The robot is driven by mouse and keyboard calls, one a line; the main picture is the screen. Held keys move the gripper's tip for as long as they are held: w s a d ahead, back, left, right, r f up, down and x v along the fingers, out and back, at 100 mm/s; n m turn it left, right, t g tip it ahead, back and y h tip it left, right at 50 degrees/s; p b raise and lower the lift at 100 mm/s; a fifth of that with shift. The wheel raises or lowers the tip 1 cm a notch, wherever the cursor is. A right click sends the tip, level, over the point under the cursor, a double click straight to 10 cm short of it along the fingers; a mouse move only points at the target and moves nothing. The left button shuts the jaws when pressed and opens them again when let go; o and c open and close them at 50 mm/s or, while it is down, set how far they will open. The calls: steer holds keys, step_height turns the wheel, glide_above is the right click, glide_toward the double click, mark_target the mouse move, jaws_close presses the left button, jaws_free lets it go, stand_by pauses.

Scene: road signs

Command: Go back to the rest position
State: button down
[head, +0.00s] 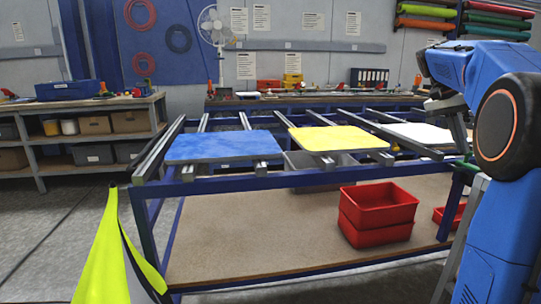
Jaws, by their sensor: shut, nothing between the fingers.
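My blue arm (497,185) stands at the right edge of the head view, folded up and over. My gripper (459,132) is the grey end hanging down beside the arm's large round joint. It is partly hidden by the arm, and its fingers are hard to make out. It is shut and holds nothing. It hangs in front of the white plate at the right part of the rack, and I cannot tell how far apart they are.
A blue rack (300,183) carries a blue plate (222,146), a yellow plate (338,138) and a white plate (415,134). Red bins (377,212) stand on its lower shelf. A yellow-green cloth-like thing (103,262) is at the front left. Clear floor lies left of the rack.

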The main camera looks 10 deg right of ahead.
steer(key=s+a+f+n+t, duration=0.25)
steer(key=s+a+n, duration=0.2)
steer(key=a, duration=0.65)
steer(key=s+a+f+n+t+y, duration=0.4)
steer(key=s+a+f+n, duration=0.4)
steer(key=s+a+f, duration=1.4)
steer(key=shift+a+f+n+t, duration=0.35)
steer(key=shift+f+t, duration=0.1)
steer(key=shift+f, duration=0.1)
steer(key=shift+s+d, duration=0.1)
steer(key=shift+d, duration=0.05)
